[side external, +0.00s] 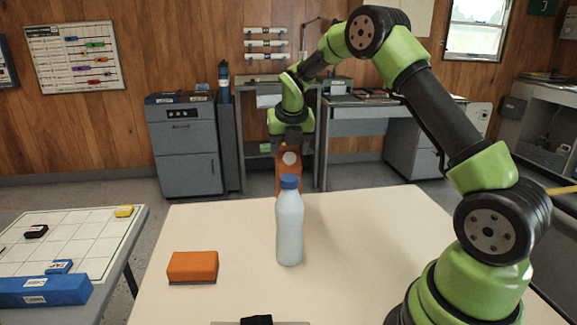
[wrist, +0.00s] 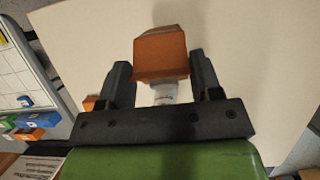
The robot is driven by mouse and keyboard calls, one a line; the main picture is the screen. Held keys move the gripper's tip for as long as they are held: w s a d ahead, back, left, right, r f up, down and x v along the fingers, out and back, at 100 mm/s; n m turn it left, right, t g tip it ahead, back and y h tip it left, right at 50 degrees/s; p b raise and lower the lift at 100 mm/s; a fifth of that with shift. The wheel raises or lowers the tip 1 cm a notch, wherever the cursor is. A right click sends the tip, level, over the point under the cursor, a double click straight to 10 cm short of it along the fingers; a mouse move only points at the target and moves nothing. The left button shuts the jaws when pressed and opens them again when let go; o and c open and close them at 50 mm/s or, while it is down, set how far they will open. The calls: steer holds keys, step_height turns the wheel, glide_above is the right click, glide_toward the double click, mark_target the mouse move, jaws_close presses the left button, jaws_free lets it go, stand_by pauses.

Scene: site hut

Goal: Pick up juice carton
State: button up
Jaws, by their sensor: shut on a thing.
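The bottle hides part of that end, and I cannot clearly see the gap to the table. In the wrist view the orange carton (wrist: 160,55) sits between the two dark fingers of my gripper (wrist: 161,68). My gripper is shut on it.
A pale bottle (side external: 289,228) with a blue cap stands on the cream table (side external: 385,245). An orange block (side external: 192,267) lies left of it. A side table (side external: 75,240) at left holds a blue box (side external: 45,291). The table's right middle is clear.

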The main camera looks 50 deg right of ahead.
step_height(320, 180, up, 4)
steer(key=shift+r, duration=0.1)
stand_by(0.9)
